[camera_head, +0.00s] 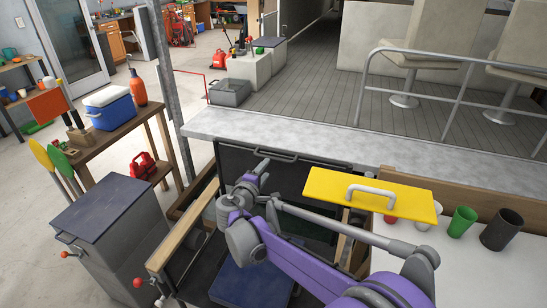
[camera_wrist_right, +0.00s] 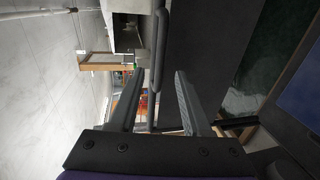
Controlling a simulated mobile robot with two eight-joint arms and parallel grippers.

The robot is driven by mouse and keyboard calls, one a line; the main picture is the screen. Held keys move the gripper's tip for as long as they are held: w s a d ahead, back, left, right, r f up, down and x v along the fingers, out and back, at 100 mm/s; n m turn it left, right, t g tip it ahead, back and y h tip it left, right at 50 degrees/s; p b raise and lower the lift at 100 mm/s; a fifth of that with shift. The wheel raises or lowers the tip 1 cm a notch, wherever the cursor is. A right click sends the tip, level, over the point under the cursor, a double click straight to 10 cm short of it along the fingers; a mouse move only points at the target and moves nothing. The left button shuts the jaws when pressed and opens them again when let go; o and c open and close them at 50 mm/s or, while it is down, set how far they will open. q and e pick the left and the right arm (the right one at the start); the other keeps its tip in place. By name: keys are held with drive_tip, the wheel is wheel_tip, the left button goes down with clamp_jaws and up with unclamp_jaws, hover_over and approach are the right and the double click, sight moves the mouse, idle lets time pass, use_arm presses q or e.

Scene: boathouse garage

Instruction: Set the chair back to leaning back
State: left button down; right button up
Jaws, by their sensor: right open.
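The chair has a dark back panel (camera_head: 233,162), a black bar (camera_head: 277,155) along its top, wooden armrests (camera_head: 172,247) and a blue seat (camera_head: 250,284). The back looks near upright; its exact tilt is hard to tell. My right gripper (camera_head: 259,170) is at the back's top, by the bar, and my arm hides part of the back and seat. In the right wrist view my right gripper (camera_wrist_right: 159,72) is open, with the bar (camera_wrist_right: 162,40) appearing between its fingers and the dark back (camera_wrist_right: 212,45) to the right. My left gripper is not in view.
A grey ledge (camera_head: 330,148) runs right behind the chair. A yellow panel with a handle (camera_head: 335,186) and cups (camera_head: 462,221) are at the right. A dark-topped cabinet (camera_head: 105,215) stands at the left, and a wooden table with a cooler (camera_head: 108,108) is behind it.

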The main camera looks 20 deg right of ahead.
sight(274, 159)
drive_tip(key=x, duration=0.9)
drive_tip(key=shift+w+d+p, duration=0.2)
drive_tip(key=shift+p, duration=0.15)
clamp_jaws()
idle(0.9)
